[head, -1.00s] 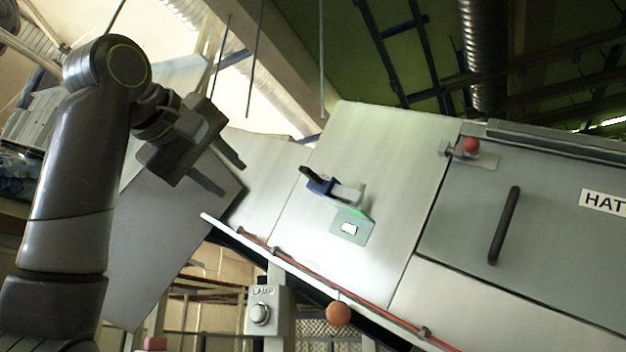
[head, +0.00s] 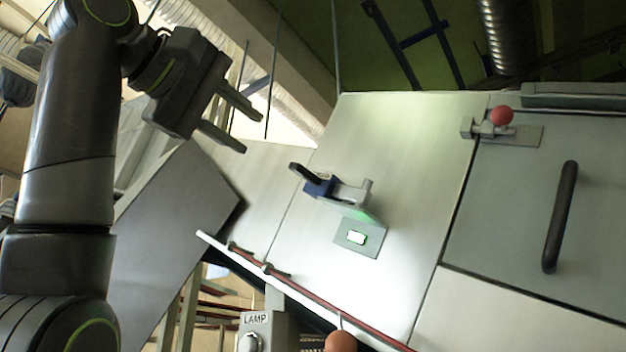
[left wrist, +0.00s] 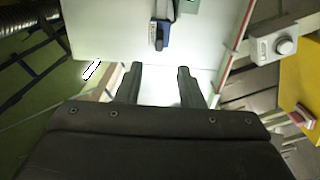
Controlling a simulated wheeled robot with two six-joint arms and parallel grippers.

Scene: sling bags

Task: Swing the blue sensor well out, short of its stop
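The blue sensor (head: 318,187) sits on a pale bracket on the light metal panel (head: 405,150), with a dark tip at its upper left end. Below it is a small plate with a lit green-white window (head: 357,237). The sensor also shows at the top of the left wrist view (left wrist: 161,32). My left gripper (head: 246,130) is open and empty, up and to the left of the sensor and apart from it. Its two fingers also show in the left wrist view (left wrist: 168,84), pointing toward the panel. My right gripper is not in view.
A hatch with a dark handle (head: 560,217) and a red-knobbed latch (head: 501,116) is at the right. A red cord (head: 300,290) runs along the panel's lower edge, with an orange ball (head: 340,342) below. A LAMP box (head: 262,330) stands at the bottom.

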